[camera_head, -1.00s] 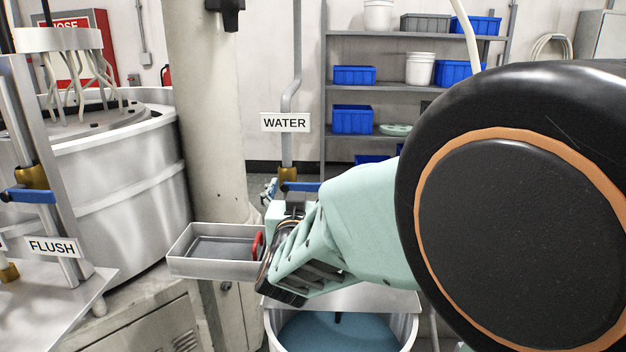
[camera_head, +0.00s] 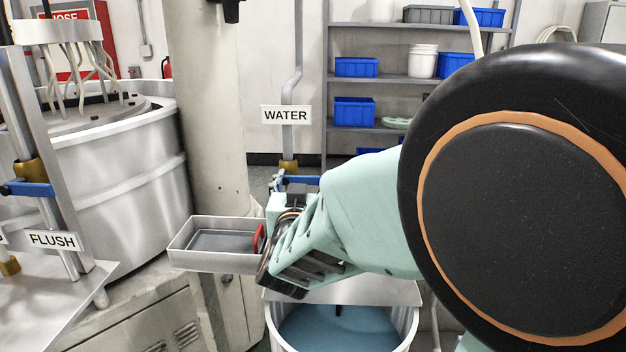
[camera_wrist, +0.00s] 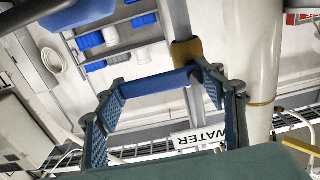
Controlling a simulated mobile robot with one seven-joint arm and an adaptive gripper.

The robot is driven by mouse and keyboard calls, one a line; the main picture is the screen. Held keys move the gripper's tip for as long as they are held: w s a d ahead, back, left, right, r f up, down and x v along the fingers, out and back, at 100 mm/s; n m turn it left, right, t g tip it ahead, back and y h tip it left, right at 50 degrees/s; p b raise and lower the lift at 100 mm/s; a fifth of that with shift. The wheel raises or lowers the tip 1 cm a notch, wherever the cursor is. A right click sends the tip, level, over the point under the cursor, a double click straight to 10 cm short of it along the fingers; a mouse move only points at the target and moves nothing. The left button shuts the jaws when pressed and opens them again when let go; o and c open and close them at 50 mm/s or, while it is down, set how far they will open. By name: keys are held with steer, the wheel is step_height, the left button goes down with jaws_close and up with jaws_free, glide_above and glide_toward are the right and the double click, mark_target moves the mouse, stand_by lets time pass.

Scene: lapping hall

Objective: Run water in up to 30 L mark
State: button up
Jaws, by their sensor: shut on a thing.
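The blue lever (camera_head: 301,180) of the water valve sits on a pipe with a brass body (camera_head: 288,166), below the WATER sign (camera_head: 286,115). In the wrist view the blue lever (camera_wrist: 156,86) spans between my two fingertips, crosswise to the pipe. My gripper (camera_wrist: 160,88) is shut on it. In the head view my wrist covers part of the gripper and valve. A round pale tank (camera_head: 412,326) below my arm holds blue water (camera_head: 340,331). I can read no litre mark on it, and I see no water stream.
A grey tray (camera_head: 188,262) with a red part at its right end stands left of my wrist. A FLUSH sign (camera_head: 53,240) and another blue lever (camera_head: 28,188) are at the far left. A pale column (camera_head: 207,110) stands behind the tray.

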steer(key=shift+r+n+p, duration=0.7)
steer(key=shift+n+p, duration=0.4)
steer(key=shift+p, duration=0.25)
steer(key=shift+a+r+n+p, duration=0.15)
steer(key=shift+r+n+p, duration=0.05)
steer(key=shift+n+p, duration=0.6)
steer(key=shift+a+n, duration=0.1)
steer(key=shift+n, duration=0.4)
steer(key=o, duration=1.7)
steer(key=shift+f, duration=0.1)
steer(key=s, duration=0.7)
steer(key=shift+s, duration=0.2)
steer(key=shift+a, duration=0.1)
